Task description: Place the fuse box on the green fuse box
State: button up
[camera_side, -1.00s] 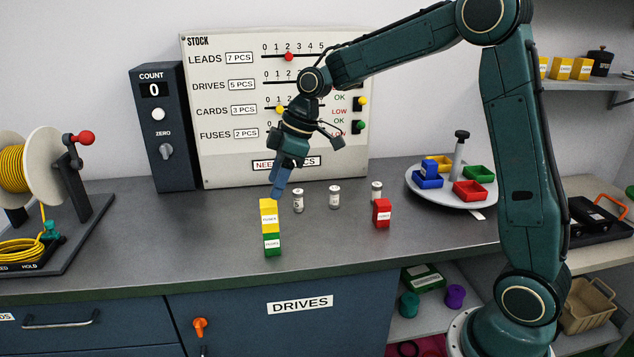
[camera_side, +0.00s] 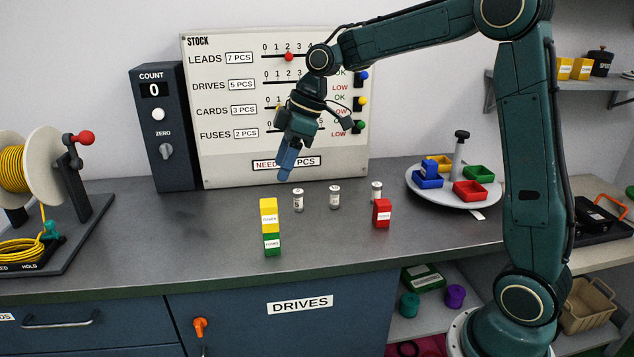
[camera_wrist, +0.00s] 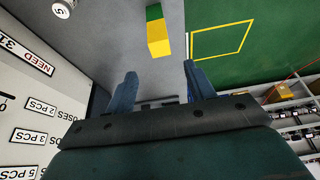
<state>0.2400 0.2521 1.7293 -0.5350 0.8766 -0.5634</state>
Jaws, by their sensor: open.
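A yellow fuse box (camera_side: 268,215) sits on top of the green fuse box (camera_side: 272,244), both upright near the front edge of the bench. The yellow box (camera_wrist: 159,38) also shows in the wrist view, with a bit of the green box (camera_wrist: 154,12) beyond it. A red fuse box (camera_side: 381,213) stands apart to the right. My gripper (camera_side: 284,178) is open and empty, above and behind the stack, not touching it. Its blue fingers (camera_wrist: 160,85) are spread apart in the wrist view.
Several small white canisters (camera_side: 334,197) stand behind the boxes. A round white tray (camera_side: 447,200) with coloured bins is at the right. A cable reel (camera_side: 30,165) is at the left. A stock panel (camera_side: 225,160) rises behind. The bench front is clear.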

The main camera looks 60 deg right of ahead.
jog(key=shift+s, duration=0.1)
jog(key=s+a+r+m+t+h, duration=0.1)
jog(key=s+m, duration=0.8)
jog(key=s, duration=1.9)
jog(key=shift+a+r+t+h, duration=0.15)
jog(key=shift+r+t+h, duration=0.15)
jog(key=shift+t+h, duration=0.6)
